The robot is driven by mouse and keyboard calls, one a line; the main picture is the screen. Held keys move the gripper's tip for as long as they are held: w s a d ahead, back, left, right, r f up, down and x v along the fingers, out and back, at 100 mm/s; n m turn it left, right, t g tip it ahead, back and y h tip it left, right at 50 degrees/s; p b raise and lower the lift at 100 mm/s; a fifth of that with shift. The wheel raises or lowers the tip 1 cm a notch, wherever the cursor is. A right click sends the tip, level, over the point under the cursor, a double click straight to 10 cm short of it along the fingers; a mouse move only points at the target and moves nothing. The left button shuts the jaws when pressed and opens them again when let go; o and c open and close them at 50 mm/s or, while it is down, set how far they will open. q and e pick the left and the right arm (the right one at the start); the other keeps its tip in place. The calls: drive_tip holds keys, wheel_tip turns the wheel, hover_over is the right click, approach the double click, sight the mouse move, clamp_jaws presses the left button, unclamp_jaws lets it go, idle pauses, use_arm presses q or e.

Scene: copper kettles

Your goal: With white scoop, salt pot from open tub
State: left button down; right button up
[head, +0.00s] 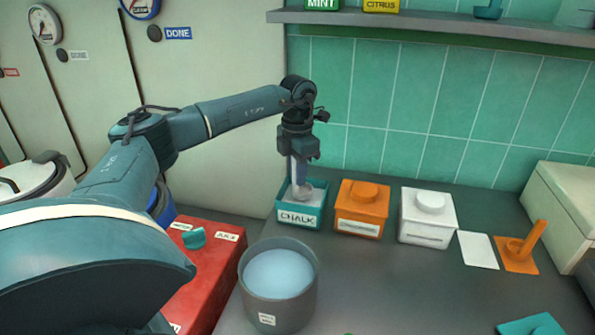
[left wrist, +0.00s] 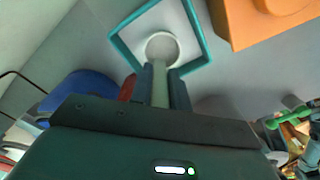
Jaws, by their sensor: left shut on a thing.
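My left gripper (head: 298,158) points down over the open teal tub (head: 299,219), labelled CHALK, and is shut on the handle of the white scoop (head: 301,177). In the left wrist view the scoop's round bowl (left wrist: 162,48) is inside the outline of the teal tub's rim (left wrist: 122,46), over pale contents. I cannot tell whether the bowl holds any of it. The left fingers (left wrist: 160,80) grip the handle. The grey pot (head: 266,311) stands in front of the tub, with pale bluish contents. My right gripper is not in view.
Right of the teal tub stand a lidded orange tub (head: 361,220) and a lidded white tub (head: 427,228). An empty white mat (head: 478,250) lies beside an orange scoop (head: 524,246) on its orange mat. A red box (head: 206,272) is left of the pot. A shelf (head: 440,27) hangs above.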

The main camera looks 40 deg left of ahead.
use_arm(q)
drive_tip(key=shift+f, duration=0.55)
idle(0.4)
drive_tip(key=shift+r+p, duration=2.2)
drive_tip(key=shift+r, duration=0.55)
